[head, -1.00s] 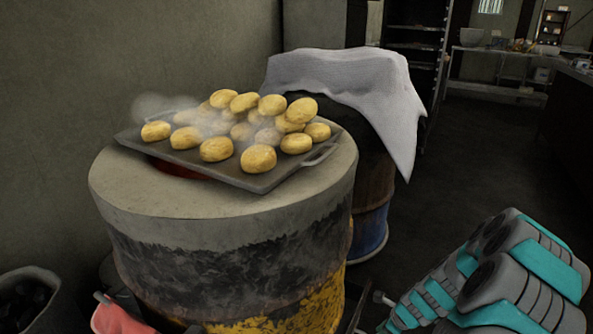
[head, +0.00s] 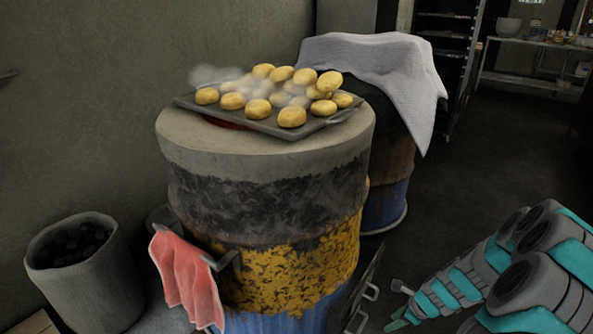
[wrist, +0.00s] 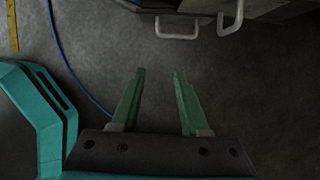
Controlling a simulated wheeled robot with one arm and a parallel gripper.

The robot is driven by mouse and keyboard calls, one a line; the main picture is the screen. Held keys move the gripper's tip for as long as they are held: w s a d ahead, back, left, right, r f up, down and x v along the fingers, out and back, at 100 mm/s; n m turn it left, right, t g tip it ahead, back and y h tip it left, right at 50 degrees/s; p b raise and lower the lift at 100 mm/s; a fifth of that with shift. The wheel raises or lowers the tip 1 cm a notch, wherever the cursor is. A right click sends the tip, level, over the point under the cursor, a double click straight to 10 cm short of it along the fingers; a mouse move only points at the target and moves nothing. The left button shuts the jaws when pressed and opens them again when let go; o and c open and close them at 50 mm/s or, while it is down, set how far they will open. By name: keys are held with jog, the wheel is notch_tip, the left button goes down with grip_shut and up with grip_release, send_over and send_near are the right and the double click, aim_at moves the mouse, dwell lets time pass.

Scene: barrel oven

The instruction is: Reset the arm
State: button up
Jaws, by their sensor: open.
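My gripper (wrist: 157,82) is open and empty in the wrist view, its two green fingers apart above the bare grey floor. In the head view my teal and grey arm reaches in from the lower right, and a green fingertip (head: 398,323) shows low, right of the barrel oven (head: 262,205). The oven is a round barrel with a concrete top and worn black, yellow and blue sides. A dark tray (head: 262,125) with several steaming golden buns (head: 292,116) lies on its top. My gripper touches none of these.
A red cloth (head: 184,278) hangs on the oven's front. A coal bucket (head: 80,272) stands at the left. A second barrel draped with a white cloth (head: 385,70) stands behind. Metal handles (wrist: 177,30) are at the top of the wrist view. Open floor lies at the right.

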jog(key=s+a+r+n+g, duration=0.1)
jog(key=s+a+r+n, duration=0.4)
jog(key=a+r+n, duration=0.3)
jog(key=s+a+r+n+g, duration=0.2)
jog(key=s+a+r+n, duration=0.25)
jog(key=r, duration=0.55)
jog(key=s+r+n+g+h, duration=0.1)
jog(key=s+r+n, duration=0.4)
jog(key=s, duration=0.6)
jog(key=s+r+n+g+h, duration=0.1)
jog(key=s+r+n+h, duration=0.1)
jog(key=s+r+n, duration=0.3)
jog(key=s+n, duration=0.3)
jog(key=s, duration=0.3)
jog(key=shift+s+a+r, duration=0.2)
jog(key=shift+s+r, duration=0.05)
jog(key=shift+r, duration=0.05)
